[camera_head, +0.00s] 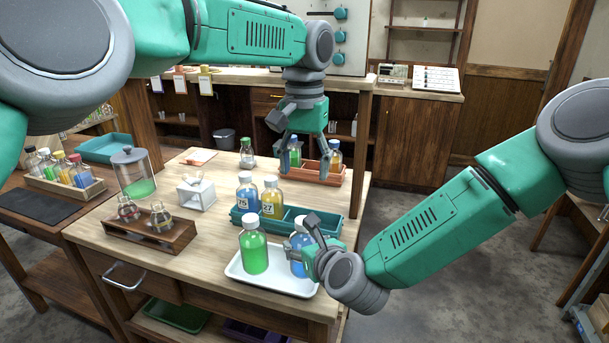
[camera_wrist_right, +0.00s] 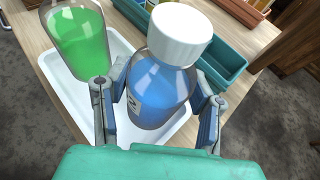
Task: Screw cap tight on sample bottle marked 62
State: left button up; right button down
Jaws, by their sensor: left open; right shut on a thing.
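A bottle of blue liquid with a white cap (camera_head: 303,222) stands at the right end of the white tray (camera_head: 240,274), partly hidden by my right gripper (camera_head: 308,254). In the right wrist view the blue bottle (camera_wrist_right: 160,90) is between the fingers of my right gripper (camera_wrist_right: 158,98), which is shut on it. Its white cap (camera_wrist_right: 180,33) sits on its neck; I cannot tell how tight. My left gripper (camera_head: 290,155) is open, pointing down over the table's back, by the orange tray (camera_head: 318,176).
A green bottle (camera_head: 254,248) stands beside it on the white tray. A teal tray (camera_head: 285,224) behind holds bottles marked 75 (camera_head: 247,192) and 27 (camera_head: 272,197). A wooden rack (camera_head: 150,236) with two flasks and a glass jar (camera_head: 135,172) stand left.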

jog(key=c, duration=0.6)
grip_release()
jog(key=shift+s+d, duration=0.1)
jog(key=v, duration=1.1)
jog(key=shift+s+d+r, duration=0.1)
jog(key=shift+s+d, duration=0.1)
jog(key=shift+s, duration=0.15)
